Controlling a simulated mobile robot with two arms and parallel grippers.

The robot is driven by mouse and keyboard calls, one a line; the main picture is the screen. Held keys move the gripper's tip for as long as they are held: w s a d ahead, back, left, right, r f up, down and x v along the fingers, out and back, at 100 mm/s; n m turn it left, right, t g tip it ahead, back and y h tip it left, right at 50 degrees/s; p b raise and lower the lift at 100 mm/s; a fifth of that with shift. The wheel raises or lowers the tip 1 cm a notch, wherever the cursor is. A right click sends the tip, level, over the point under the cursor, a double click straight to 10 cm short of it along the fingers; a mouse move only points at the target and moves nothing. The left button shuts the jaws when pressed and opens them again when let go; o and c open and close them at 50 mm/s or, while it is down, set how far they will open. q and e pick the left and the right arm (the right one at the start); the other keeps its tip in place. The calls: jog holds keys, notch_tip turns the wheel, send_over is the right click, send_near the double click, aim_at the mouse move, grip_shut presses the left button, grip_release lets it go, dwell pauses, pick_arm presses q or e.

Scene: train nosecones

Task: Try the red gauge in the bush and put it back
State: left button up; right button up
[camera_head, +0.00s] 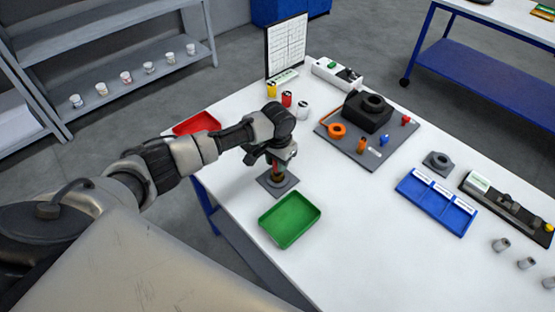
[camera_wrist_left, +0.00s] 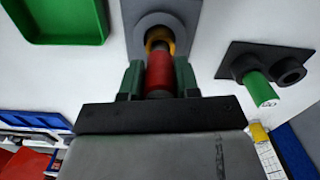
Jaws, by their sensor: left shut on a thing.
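My left gripper (camera_wrist_left: 158,80) is shut on the red gauge (camera_wrist_left: 159,70), one finger on each side of it. In the head view the left gripper (camera_head: 278,160) is over a small grey base plate (camera_head: 267,184). In the wrist view a brass-coloured bush (camera_wrist_left: 154,35) stands on that grey base (camera_wrist_left: 184,18), in line with the gauge's far end. Whether the gauge tip is inside the bush or just short of it I cannot tell. A dark holder (camera_wrist_left: 236,58) has a green gauge (camera_wrist_left: 260,90) and an empty round socket beside it. My right gripper is not in view.
A green tray (camera_head: 290,222) stands close in front of the base, and a red tray (camera_head: 197,123) lies behind my arm. Yellow, red and white cylinders (camera_head: 287,98) stand farther back. A grey board (camera_head: 350,146) and blue tray (camera_head: 437,203) are to the right.

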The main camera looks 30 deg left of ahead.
pick_arm(q)
jog(key=shift+p, duration=0.4)
dwell(0.3)
jog(key=shift+f, duration=0.6)
dwell(0.9)
jog(key=shift+p, duration=0.55)
dwell(1.0)
jog(key=shift+f, duration=0.55)
dwell(1.5)
jog(key=shift+r, duration=0.15)
jog(key=shift+r+p, duration=3)
jog(key=shift+r, duration=0.7)
